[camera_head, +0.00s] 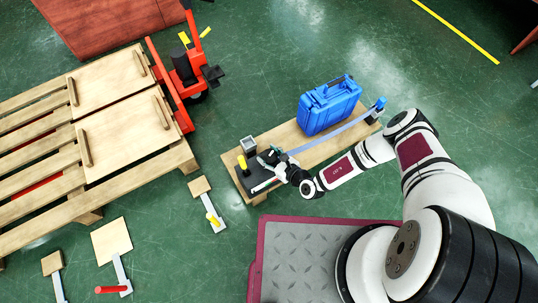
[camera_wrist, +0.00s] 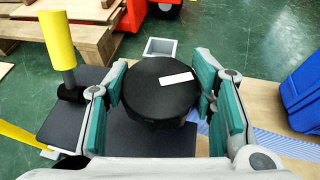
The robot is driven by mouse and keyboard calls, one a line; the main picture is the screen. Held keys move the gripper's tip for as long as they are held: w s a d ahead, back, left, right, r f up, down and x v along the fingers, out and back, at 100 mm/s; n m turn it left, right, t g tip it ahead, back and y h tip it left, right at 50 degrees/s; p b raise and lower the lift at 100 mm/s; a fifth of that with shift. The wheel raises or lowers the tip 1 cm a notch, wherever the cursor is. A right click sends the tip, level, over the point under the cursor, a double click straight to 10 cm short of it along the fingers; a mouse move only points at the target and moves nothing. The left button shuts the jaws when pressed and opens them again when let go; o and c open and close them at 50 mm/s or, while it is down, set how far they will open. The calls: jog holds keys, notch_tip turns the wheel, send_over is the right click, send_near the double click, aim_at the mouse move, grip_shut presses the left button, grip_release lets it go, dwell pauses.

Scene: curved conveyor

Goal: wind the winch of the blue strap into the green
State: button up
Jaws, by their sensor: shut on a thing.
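The winch's round black knob (camera_wrist: 158,95) with a white mark on top sits between the teal pads of my gripper (camera_wrist: 162,88) in the wrist view. My gripper is shut on the knob; it also shows at the left end of the wooden board in the head view (camera_head: 278,163). The blue strap (camera_head: 335,134) runs from beside my gripper to a blue post (camera_head: 377,108) at the board's right end; its striped part shows in the wrist view (camera_wrist: 282,146). A small grey box (camera_head: 248,144) stands behind the winch. I cannot make out any green mark.
A blue case (camera_head: 328,104) stands on the wooden board (camera_head: 290,133) behind the strap. A yellow-handled lever (camera_head: 242,163) stands left of the knob. A pallet (camera_head: 40,190) and a red jack (camera_head: 183,75) are on the left. Several handled blocks lie on the green floor.

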jog(key=shift+s+f+m+t+h, duration=0.1)
jog(key=shift+m+t+h, duration=0.2)
jog(key=shift+m+h, duration=0.2)
jog(key=o, duration=1.1)
jog(key=shift+o, duration=0.2)
jog(key=v, duration=1.2)
